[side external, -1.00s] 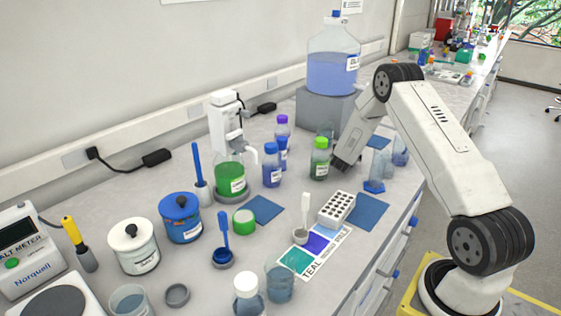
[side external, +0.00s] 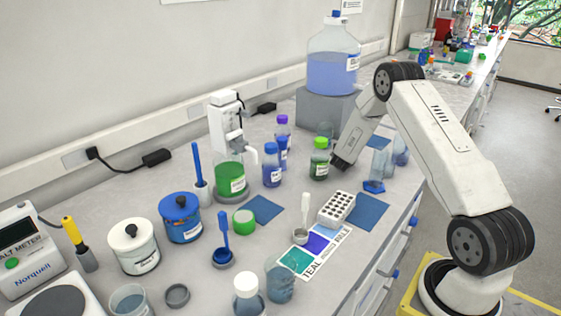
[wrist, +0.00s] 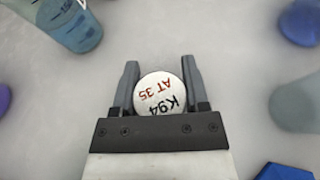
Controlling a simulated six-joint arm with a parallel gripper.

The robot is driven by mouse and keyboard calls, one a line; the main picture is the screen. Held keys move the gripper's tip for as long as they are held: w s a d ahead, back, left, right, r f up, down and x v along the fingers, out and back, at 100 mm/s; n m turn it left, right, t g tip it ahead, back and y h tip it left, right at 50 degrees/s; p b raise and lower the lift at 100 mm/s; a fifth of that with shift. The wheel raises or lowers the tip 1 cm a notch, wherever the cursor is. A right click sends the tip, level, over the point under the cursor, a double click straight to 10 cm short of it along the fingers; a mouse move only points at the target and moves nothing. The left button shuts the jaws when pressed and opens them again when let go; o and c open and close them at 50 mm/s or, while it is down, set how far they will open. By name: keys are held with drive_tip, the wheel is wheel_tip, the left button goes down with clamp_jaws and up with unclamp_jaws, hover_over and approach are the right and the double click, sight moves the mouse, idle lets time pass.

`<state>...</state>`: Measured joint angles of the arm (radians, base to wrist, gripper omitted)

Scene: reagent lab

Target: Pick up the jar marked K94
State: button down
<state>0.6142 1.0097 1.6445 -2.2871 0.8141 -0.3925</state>
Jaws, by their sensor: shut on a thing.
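The jar marked K94 (wrist: 159,93) shows in the wrist view from above, with a round white top that reads "K94" and "AT 35" in black and red. My gripper (wrist: 160,75) has one finger on each side of it and is shut on it. In the side external view my gripper (side external: 341,163) is low over the bench, just right of a green-capped bottle. I cannot make out the jar there; the gripper seems to hide it. Whether the jar touches the bench is unclear.
The green-capped bottle (side external: 319,160) stands close to my gripper's left. A clear vessel with blue liquid (wrist: 68,24) and a blue round object (wrist: 300,22) lie near the wrist view's upper corners. A white tube rack (side external: 337,209) stands nearer the camera.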

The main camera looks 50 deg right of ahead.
drive_tip(key=shift+r, duration=4.85)
